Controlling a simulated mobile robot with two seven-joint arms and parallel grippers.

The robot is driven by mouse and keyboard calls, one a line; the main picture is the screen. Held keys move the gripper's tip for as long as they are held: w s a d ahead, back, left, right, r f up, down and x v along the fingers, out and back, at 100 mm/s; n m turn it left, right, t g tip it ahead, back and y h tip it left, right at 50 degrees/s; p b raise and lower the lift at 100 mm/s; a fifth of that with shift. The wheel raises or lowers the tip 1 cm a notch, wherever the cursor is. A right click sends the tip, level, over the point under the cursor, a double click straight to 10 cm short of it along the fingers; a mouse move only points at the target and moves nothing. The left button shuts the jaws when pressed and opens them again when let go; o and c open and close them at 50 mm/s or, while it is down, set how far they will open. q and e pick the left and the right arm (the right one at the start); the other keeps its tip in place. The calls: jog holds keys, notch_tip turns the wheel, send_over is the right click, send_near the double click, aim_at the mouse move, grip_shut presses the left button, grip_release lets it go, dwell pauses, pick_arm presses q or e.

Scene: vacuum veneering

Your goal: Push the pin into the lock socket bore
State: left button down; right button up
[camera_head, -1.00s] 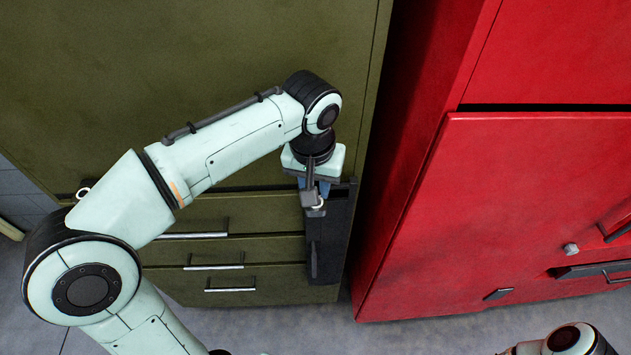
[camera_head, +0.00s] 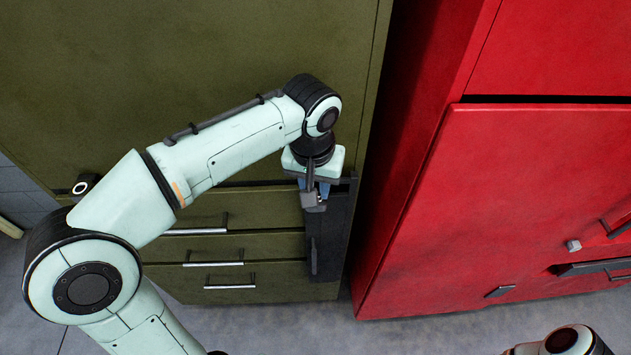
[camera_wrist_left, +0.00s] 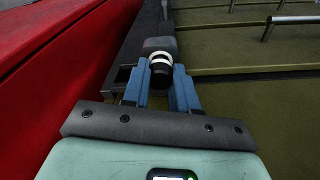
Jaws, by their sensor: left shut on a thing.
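The pin shows in the left wrist view as a black, round end with a white band (camera_wrist_left: 160,63). My left gripper (camera_wrist_left: 160,82) is shut on it, with one blue finger on each side. A grey block (camera_wrist_left: 159,45), seemingly the lock socket, lies directly beyond the pin. The bore and how deep the pin sits are hidden. In the head view my left gripper (camera_head: 318,188) points down at the grey block (camera_head: 313,199), beside the olive cabinet's right edge; the pin cannot be made out there. My right gripper is not in view.
The olive cabinet (camera_head: 150,60) has several drawers with bar handles (camera_head: 213,264). A dark block with a pale ring (camera_head: 82,186) sits at its left. A red cabinet (camera_head: 520,210) stands close on the right, with a narrow gap between. Grey floor lies in front.

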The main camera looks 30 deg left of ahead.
pick_arm(q)
jog(key=shift+f, duration=0.5)
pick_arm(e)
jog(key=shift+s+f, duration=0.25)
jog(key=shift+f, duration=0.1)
pick_arm(q)
jog(key=c, duration=0.8)
grip_release()
notch_tip(320, 180, up, 13)
jog(key=s+p, duration=0.1)
jog(key=p, duration=0.1)
jog(key=shift+s+d+r+p, duration=0.2)
jog(key=shift+s+p, duration=0.05)
jog(key=shift+p, duration=0.05)
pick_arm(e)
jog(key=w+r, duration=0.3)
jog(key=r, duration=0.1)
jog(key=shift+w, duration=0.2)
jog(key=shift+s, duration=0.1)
